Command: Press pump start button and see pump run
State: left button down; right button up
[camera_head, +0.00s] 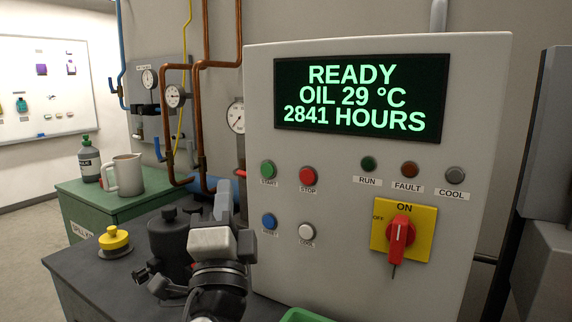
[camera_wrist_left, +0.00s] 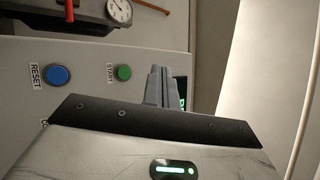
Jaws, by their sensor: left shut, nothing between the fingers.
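The green START button (camera_head: 268,169) is on the pale control panel (camera_head: 340,200), left of the red STOP button (camera_head: 307,176). It also shows in the left wrist view (camera_wrist_left: 124,72), left of the fingers. My left gripper (camera_head: 223,193) is shut and empty, in front of the panel's left edge. It is apart from the button in the picture; its exact depth to the panel is unclear. The display (camera_head: 360,98) reads READY, OIL 29 °C, 2841 HOURS. The RUN lamp (camera_head: 368,163) looks dark green, unlit. My right gripper is not in view.
A red rotary switch (camera_head: 400,240) stands upright toward ON. A dark bench (camera_head: 95,262) holds a yellow-knobbed item (camera_head: 114,238) and a black canister (camera_head: 170,240) near my arm.

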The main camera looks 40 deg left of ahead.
pick_arm(q)
jog(key=w, duration=0.8)
jog(key=shift+a+b, duration=0.35)
jog(key=shift+a, duration=0.1)
jog(key=shift+w, duration=0.25)
dwell(1.8)
jog(key=shift+w, duration=0.25)
jog(key=shift+w+a+b, duration=0.1)
jog(key=shift+w+b, duration=0.2)
jog(key=shift+w, duration=0.05)
dwell(0.6)
jog(key=shift+s, duration=0.75)
jog(key=shift+s+d, duration=0.2)
jog(key=shift+s, duration=1.05)
jog(key=shift+s+d, duration=0.15)
jog(key=shift+s, duration=1.1)
